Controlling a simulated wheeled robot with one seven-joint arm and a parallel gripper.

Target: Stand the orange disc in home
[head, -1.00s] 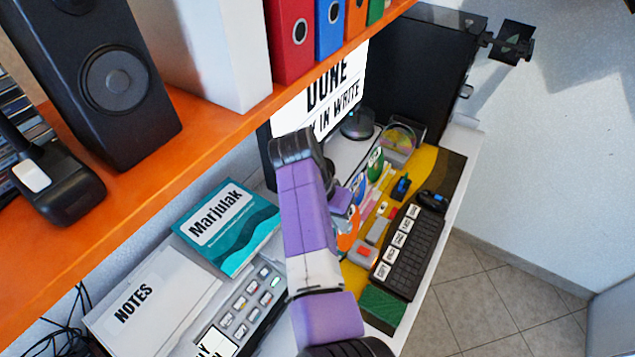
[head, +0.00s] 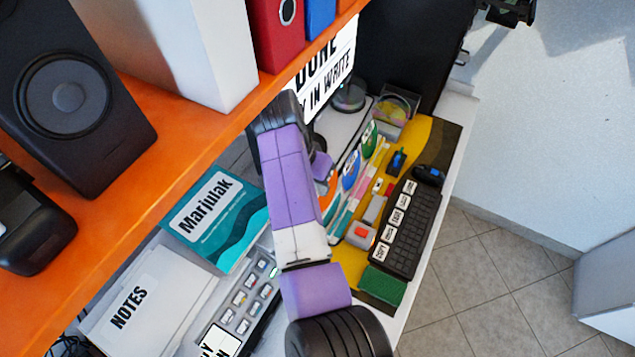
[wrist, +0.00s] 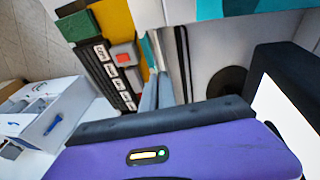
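A small orange patch (head: 323,188), likely the orange disc, shows in the head view beside my purple arm, which hides most of it. A blue disc (head: 351,168) and a green disc (head: 369,135) stand behind it in a row. I cannot make out a place marked home. My gripper (head: 321,166) is mostly hidden by my arm in the head view, under the orange shelf. I cannot see anything held.
The orange shelf (head: 135,150) with a speaker (head: 65,95) and binders overhangs the desk on the left. A keyboard (head: 415,230) with white labels lies on the desk mat. A teal Marjulak book (head: 215,220) and white notes (head: 150,300) lie left of my arm.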

